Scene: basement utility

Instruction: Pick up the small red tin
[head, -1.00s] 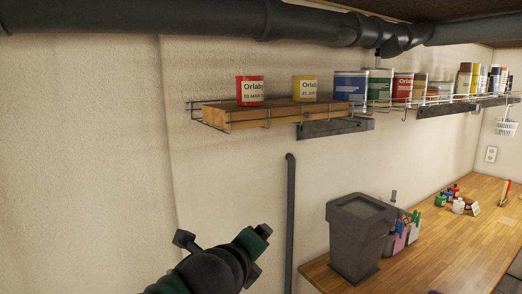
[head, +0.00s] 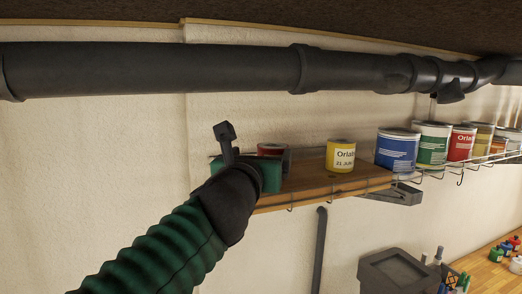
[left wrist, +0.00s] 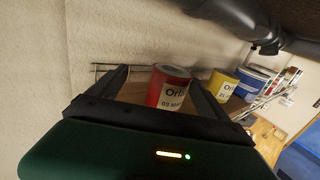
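The small red tin (head: 271,149) stands on the wooden shelf (head: 330,189) at its left part. In the head view my left gripper (head: 255,162) is in front of it and hides most of it. In the left wrist view the red tin (left wrist: 169,88) with its pale label sits upright between the two spread fingers of my left gripper (left wrist: 160,82). A gap shows between the left finger and the tin. The right finger lies close to the tin's right side; I cannot tell if it touches. My right gripper is in neither view.
A yellow tin (head: 340,156) stands to the right on the same shelf, then a blue can (head: 397,150), a green-labelled can (head: 432,146) and more cans on a wire rack. A thick dark pipe (head: 150,70) runs above. A grey bin (head: 398,270) stands below right.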

